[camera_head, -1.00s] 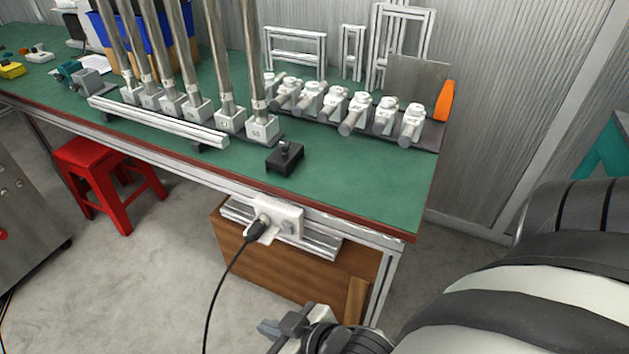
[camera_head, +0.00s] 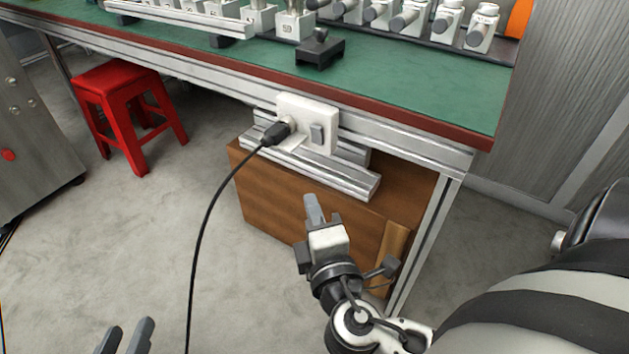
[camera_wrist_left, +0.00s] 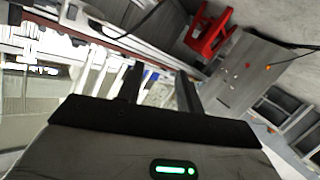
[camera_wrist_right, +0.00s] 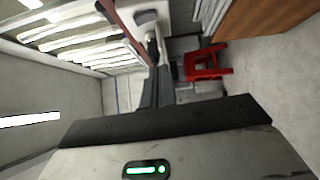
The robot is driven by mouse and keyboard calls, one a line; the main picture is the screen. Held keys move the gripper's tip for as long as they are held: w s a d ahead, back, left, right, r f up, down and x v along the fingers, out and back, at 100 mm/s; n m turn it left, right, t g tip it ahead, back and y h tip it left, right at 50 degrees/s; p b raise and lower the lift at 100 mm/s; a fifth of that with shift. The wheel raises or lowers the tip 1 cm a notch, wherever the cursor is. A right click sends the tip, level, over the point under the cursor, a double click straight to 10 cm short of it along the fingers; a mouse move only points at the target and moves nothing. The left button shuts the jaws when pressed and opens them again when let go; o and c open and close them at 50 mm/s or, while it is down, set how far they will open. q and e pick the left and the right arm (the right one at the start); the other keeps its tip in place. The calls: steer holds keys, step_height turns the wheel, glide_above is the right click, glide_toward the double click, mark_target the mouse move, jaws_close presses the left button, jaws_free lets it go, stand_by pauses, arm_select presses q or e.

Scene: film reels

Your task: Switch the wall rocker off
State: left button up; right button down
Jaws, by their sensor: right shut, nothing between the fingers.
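The grey rocker (camera_head: 317,134) sits on the right part of a white plate (camera_head: 297,108) fixed to the bench's front rail in the head view. I cannot tell which way the rocker is tipped. A black plug (camera_head: 276,132) with a black cable is in the left part of the plate. My right gripper (camera_head: 314,208) is shut and empty, below the rocker and apart from it, its fingers pointing up toward the bench in the picture. My left gripper (camera_head: 127,338) is open and empty at the bottom left, far from the plate.
The black cable (camera_head: 198,235) hangs left of my right gripper. A wooden cabinet (camera_head: 270,200) stands under the bench (camera_head: 420,90), and a metal rail (camera_head: 330,178) runs below the plate. A red stool (camera_head: 110,82) stands at left. The floor between is clear.

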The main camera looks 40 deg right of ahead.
arm_select(q)
steer(key=shift+d+f, duration=0.2)
steer(key=shift+f, duration=0.05)
arm_select(e)
steer(key=shift+s+d+r+n+t+h, duration=0.1)
steer(key=shift+r+n+t+h, duration=0.2)
steer(key=shift+r+t+h, duration=0.25)
steer(key=shift+f, duration=0.1)
steer(key=p, duration=0.2)
glide_toward(310, 130)
steer(key=w+a, duration=0.1)
steer(key=w, duration=0.3)
arm_select(q)
steer(key=shift+s+a+f+m+g+y, duration=0.2)
steer(key=shift+a+f, duration=0.05)
steer(key=shift+f, duration=0.15)
steer(key=shift+s+a+f+m+g+y, duration=0.15)
steer(key=shift+a+f+m+g+y, duration=0.05)
steer(key=shift+f, duration=0.2)
arm_select(e)
steer(key=shift+w+d+r, duration=0.1)
steer(key=shift+w+d, duration=0.15)
steer(key=shift+d, duration=0.3)
steer(key=shift+w+d+r, duration=0.1)
steer(key=shift+w+d, duration=0.1)
steer(key=shift+d, duration=0.35)
steer(key=shift+w+d+r, duration=0.1)
steer(key=shift+w+d, duration=0.15)
steer(key=shift+d, duration=0.3)
